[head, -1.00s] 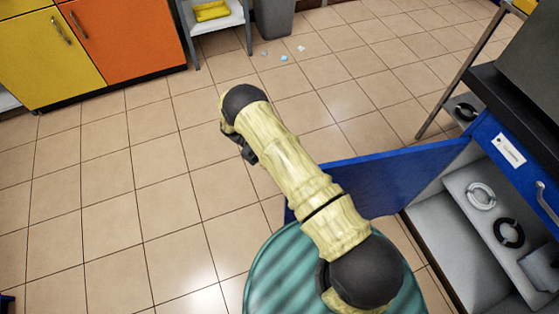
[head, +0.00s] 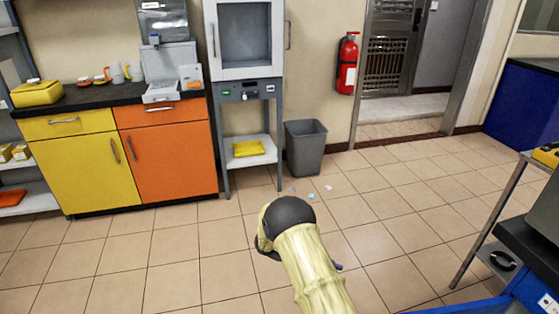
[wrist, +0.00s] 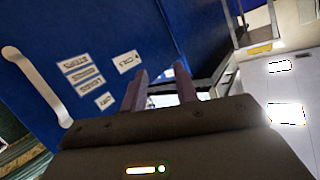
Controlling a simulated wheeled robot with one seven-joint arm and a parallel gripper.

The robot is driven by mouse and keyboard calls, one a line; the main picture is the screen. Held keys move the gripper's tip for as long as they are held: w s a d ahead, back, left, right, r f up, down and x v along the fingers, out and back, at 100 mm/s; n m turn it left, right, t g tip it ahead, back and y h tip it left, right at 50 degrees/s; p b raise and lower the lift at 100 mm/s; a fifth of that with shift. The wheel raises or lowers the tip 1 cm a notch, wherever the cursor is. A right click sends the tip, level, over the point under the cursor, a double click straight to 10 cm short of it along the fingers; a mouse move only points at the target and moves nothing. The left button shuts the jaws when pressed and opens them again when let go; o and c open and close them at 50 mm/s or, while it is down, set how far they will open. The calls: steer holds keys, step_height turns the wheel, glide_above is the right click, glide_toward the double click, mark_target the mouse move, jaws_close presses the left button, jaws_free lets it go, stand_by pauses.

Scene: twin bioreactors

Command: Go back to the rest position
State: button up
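My gripper (wrist: 160,82) shows in the wrist view with its two purple-grey fingers apart and nothing seen between them. A blue panel (wrist: 150,30) with several white labels and a pale handle (wrist: 36,86) is beyond the fingers on the left. In the head view my arm, in a cream sleeve with a dark joint, reaches up from the bottom edge over open floor. The gripper itself is mostly hidden behind the arm there.
A yellow and orange cabinet (head: 164,157) stands at the back left. A grey bin (head: 305,148) stands right of a metal stand (head: 226,175). Small scraps (head: 310,196) lie on the floor. A dark-topped bench (head: 535,250) is at the right edge.

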steer(key=w+d+r+n+t+y, duration=0.2)
steer(key=w+r+n+t+y, duration=0.6)
steer(key=w+r+n+t, duration=0.5)
steer(key=s+a+r+n+g+y, duration=0.1)
steer(key=s+n+g+y, duration=0.35)
steer(key=s, duration=1.05)
steer(key=s+a+r+n+g+y, duration=0.15)
steer(key=s+n, duration=0.55)
steer(key=s, duration=0.9)
step_height(320, 180, up, 27)
steer(key=w+p, duration=0.1)
steer(key=p, duration=2.6)
steer(key=shift+d, duration=0.4)
steer(key=shift+f, duration=0.1)
